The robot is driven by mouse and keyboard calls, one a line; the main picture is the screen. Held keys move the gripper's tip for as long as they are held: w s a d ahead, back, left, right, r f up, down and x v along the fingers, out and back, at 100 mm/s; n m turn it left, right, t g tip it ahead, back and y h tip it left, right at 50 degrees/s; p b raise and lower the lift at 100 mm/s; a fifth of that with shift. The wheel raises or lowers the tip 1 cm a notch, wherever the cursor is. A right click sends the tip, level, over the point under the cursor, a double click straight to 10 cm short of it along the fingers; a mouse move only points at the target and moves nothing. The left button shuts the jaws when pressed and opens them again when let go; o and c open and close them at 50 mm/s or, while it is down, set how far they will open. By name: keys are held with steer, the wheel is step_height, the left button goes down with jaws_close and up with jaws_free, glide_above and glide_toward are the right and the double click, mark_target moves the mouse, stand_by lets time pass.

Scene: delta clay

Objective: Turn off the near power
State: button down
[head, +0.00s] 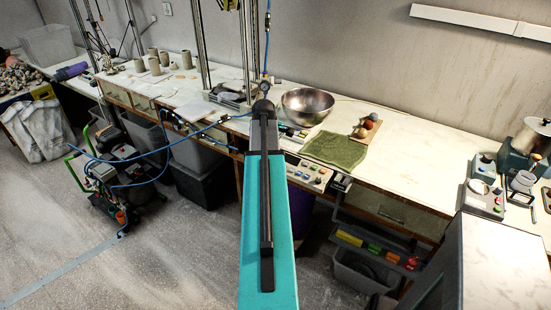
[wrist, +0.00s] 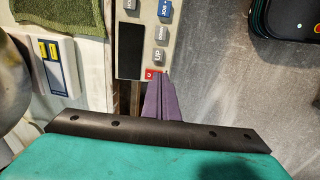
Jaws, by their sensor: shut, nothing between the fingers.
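In the wrist view a grey control panel (wrist: 140,15) has a dark display (wrist: 129,52), several grey and blue buttons, one marked UP, and a small red power button (wrist: 151,73) at its lower edge. My gripper (wrist: 160,76) is shut and empty, with its purple fingers pointing up the picture. Its tips are right beside the red button and partly overlap it. I cannot tell whether they touch it. In the head view a panel (head: 308,172) shows at the bench's front edge, right of my teal arm. My fingertips are hidden there.
Another control box (head: 484,198) stands far right. The floor at left is partly clear.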

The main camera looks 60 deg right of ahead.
steer(key=b+v, duration=0.1)
steer(key=v, duration=1.2)
steer(key=shift+r, duration=0.3)
stand_by(0.5)
